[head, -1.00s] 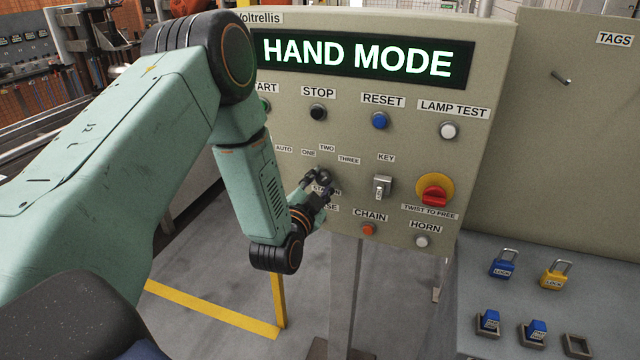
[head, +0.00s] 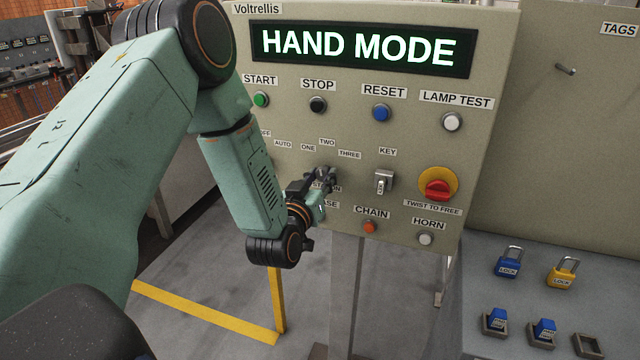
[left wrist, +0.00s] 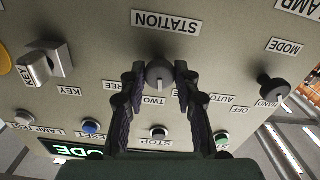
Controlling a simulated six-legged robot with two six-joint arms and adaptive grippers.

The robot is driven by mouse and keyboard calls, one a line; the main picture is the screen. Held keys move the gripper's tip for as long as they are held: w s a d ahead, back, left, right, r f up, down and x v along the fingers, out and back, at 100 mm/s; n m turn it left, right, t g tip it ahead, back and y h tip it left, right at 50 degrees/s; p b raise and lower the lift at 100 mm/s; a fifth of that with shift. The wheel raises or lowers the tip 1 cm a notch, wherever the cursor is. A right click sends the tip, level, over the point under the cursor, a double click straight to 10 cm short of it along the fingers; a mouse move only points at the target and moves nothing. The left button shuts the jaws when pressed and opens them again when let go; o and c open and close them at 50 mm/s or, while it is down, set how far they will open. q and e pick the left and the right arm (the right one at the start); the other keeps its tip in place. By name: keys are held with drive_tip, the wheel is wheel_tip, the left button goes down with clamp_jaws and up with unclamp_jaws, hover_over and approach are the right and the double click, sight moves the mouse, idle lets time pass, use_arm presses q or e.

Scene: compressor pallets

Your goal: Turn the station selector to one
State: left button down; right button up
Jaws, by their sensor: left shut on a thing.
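My left gripper (head: 322,182) is at the knob. In the left wrist view, which is upside down to the panel, its two fingers (left wrist: 160,72) sit on either side of the knob and are shut on it. The knob's light mark appears to face the TWO label (left wrist: 153,100). The ONE label (head: 308,147) is readable in the head view. My right gripper is not in view.
The mode knob (left wrist: 271,90) and key switch (left wrist: 45,65) flank the selector. A red emergency stop (head: 438,189) is at the panel's right. The display (head: 360,48) reads HAND MODE. Padlocks (head: 509,262) lie on the lower right shelf.

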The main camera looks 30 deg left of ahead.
use_arm(q)
drive_tip(key=n+b, duration=0.2)
drive_tip(key=n, duration=0.2)
drive_tip(key=shift+r, duration=0.1)
drive_tip(key=shift+a+n+b, duration=0.1)
drive_tip(key=shift+n+b, duration=0.6)
drive_tip(key=shift+n, duration=0.7)
drive_tip(key=shift+r, duration=0.1)
drive_tip(key=shift+w, duration=0.1)
drive_tip(key=c, duration=1.4)
unclamp_jaws()
drive_tip(key=o, duration=0.4)
drive_tip(key=v, duration=1.2)
